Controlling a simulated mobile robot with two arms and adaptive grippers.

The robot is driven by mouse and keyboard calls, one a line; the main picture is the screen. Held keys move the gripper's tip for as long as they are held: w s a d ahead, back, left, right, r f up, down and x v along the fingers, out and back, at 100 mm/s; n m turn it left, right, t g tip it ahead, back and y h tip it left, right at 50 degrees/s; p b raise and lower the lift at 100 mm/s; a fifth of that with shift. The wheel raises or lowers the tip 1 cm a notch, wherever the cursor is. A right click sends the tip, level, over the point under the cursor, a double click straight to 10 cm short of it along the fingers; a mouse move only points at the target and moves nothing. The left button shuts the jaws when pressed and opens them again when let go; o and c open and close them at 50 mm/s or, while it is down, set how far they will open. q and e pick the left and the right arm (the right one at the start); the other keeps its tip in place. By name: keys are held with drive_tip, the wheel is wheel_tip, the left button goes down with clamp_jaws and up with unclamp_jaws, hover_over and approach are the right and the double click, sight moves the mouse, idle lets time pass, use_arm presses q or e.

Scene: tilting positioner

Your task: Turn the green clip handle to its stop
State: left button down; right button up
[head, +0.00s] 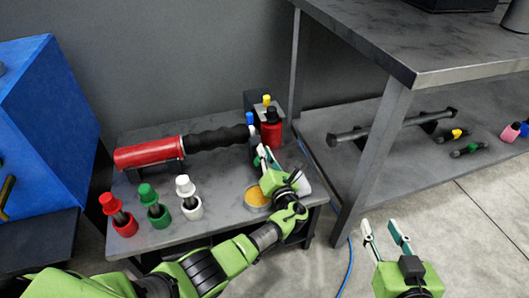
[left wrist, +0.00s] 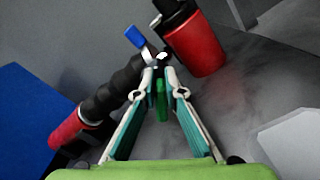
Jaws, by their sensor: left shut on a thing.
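The green clip handle (left wrist: 161,100) shows in the left wrist view as a narrow green piece between the fingers of my left gripper (left wrist: 160,78). The fingers are shut on it near their tips. In the head view my left gripper (head: 264,156) is at the right end of the small table, and the green handle is hidden or too small to make out there. My right gripper (head: 383,228) is open and empty, over the floor at the lower right.
A red-and-black cylinder (head: 147,153) lies across the small table (head: 228,178). Beside my left gripper are a blue piece (left wrist: 133,36) and a red canister (left wrist: 195,45). Red, green and white capped holders stand at the table's front left. A yellow-filled dish (head: 257,197) is near the front edge.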

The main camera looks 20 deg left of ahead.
use_arm(q)
drive_tip(key=c, duration=2.1)
unclamp_jaws()
drive_tip(key=v, duration=1.2)
